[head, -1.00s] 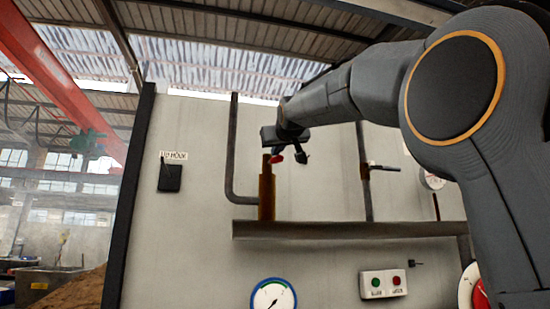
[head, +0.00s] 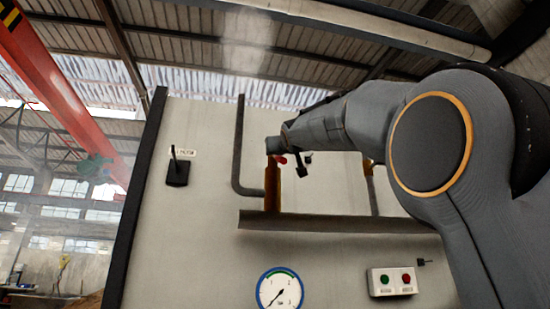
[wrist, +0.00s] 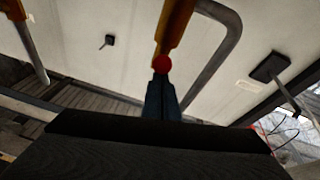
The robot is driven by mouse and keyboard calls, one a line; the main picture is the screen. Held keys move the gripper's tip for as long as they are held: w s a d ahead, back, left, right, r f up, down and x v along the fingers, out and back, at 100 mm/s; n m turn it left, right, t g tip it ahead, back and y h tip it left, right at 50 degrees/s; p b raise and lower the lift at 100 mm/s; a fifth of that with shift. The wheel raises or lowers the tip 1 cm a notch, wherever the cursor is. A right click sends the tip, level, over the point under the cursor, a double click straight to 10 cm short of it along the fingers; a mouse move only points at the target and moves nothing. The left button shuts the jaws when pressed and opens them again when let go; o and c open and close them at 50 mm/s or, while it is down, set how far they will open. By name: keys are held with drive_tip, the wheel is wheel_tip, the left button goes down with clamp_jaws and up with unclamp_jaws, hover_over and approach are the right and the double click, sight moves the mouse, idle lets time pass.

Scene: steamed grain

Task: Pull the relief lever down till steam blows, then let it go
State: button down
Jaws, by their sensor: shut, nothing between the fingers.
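The relief valve is an orange-brown upright body (head: 272,190) on the wall, with a red-tipped lever (head: 281,160) at its upper right. A pale, hazy plume like steam (head: 245,42) hangs above the top of the grey pipe (head: 239,140) beside it. My gripper (head: 304,172) is shut, just right of the red tip and slightly lower. In the wrist view, the red tip (wrist: 161,64) shows just beyond my closed fingers (wrist: 161,92). I cannot tell whether they touch. My wrist hides some of the valve's top in the head view.
A ledge (head: 330,222) runs below the valve. My arm covers the right side.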

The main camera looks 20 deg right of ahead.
drive_tip(key=shift+w+d+f+b, duration=0.1)
drive_tip(key=shift+w+f+b, duration=0.15)
drive_tip(key=shift+f+b, duration=0.3)
drive_tip(key=shift+w+f+b, duration=0.2)
drive_tip(key=shift+f+b, duration=0.2)
drive_tip(key=shift+b, duration=0.15)
drive_tip(key=shift+w+f+b, duration=0.5)
drive_tip(key=shift+f+b, duration=0.3)
drive_tip(key=shift+f, duration=0.1)
drive_tip(key=shift+w+f, duration=0.1)
drive_tip(key=shift+f, duration=0.05)
idle(0.4)
drive_tip(key=s+a+r+p, duration=0.1)
drive_tip(key=s+r, duration=0.3)
drive_tip(key=b, duration=0.5)
approach(281, 163)
drive_tip(key=shift+s+a+r, duration=0.2)
drive_tip(key=shift+s+r, duration=0.1)
drive_tip(key=shift+r, duration=0.3)
drive_tip(key=shift+s+a+r, duration=0.25)
drive_tip(key=shift+r, duration=0.35)
